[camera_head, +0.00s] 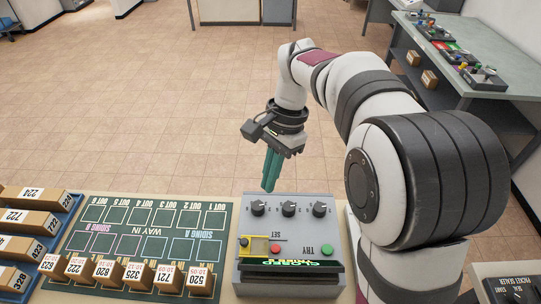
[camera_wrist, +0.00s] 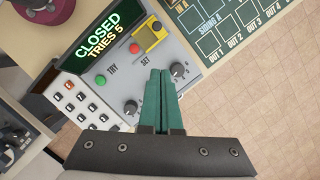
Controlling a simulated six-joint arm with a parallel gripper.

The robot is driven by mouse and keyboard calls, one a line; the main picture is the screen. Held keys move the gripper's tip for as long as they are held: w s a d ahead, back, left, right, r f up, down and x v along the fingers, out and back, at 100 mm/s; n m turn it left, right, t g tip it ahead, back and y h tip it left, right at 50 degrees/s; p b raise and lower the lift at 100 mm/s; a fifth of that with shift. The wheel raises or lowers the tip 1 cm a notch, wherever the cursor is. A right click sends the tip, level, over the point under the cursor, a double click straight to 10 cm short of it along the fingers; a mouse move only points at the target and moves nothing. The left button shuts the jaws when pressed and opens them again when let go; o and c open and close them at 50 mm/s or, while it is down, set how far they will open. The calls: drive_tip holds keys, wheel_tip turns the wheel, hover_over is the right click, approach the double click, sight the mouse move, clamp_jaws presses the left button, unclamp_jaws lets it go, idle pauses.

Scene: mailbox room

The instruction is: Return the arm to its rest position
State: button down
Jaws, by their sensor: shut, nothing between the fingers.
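My gripper (camera_head: 269,170) hangs from my bent arm above the far edge of the grey control box, near its left knob. Its green fingers are together and empty; they also show in the wrist view (camera_wrist: 161,80). The grey control box (camera_head: 246,206) has three black knobs, a green button (camera_head: 327,250), a red button (camera_head: 277,248) and a yellow-framed switch (camera_head: 253,246). Its display (camera_wrist: 100,39) reads "CLOSED TRIES 5" in the wrist view. The fingers appear apart from the knobs, though the exact gap is hard to judge.
Left of the box lies a dark green board (camera_head: 148,217) with marked slots and a row of numbered cardboard boxes (camera_head: 136,273). Blue trays of boxes (camera_head: 32,222) stand far left. A keypad (camera_wrist: 88,105) shows in the wrist view. A grey bench (camera_head: 446,55) stands back right. Tiled floor beyond is clear.

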drive_tip(key=s+d+f+n+t, duration=0.15)
drive_tip(key=s+d, duration=0.25)
drive_tip(key=s, duration=0.8)
drive_tip(key=s+d+f+n+t, duration=0.15)
drive_tip(key=s+d, duration=0.25)
drive_tip(key=s, duration=0.7)
drive_tip(key=w+a+r+m+g, duration=0.1)
drive_tip(key=w+a+m+g, duration=0.15)
drive_tip(key=w, duration=0.95)
drive_tip(key=w+a+r+m+g, duration=0.15)
drive_tip(key=w+a, duration=0.25)
drive_tip(key=w, duration=0.7)
drive_tip(key=n, duration=0.1)
hover_over(250, 242)
drive_tip(key=w+d, duration=0.4)
drive_tip(key=shift+t, duration=0.4)
drive_tip(key=x, duration=0.3)
drive_tip(key=w+d+x, duration=0.1)
drive_tip(key=x, duration=0.5)
drive_tip(key=shift+w+d+f, duration=0.15)
drive_tip(key=shift+w+f, duration=0.15)
drive_tip(key=shift+f, duration=0.1)
drive_tip(key=shift+s+a+f, duration=0.25)
drive_tip(key=shift+s+a, duration=0.65)
drive_tip(key=shift+s+a+f, duration=0.15)
drive_tip(key=shift+s+a, duration=0.25)
drive_tip(key=shift+a, duration=0.05)
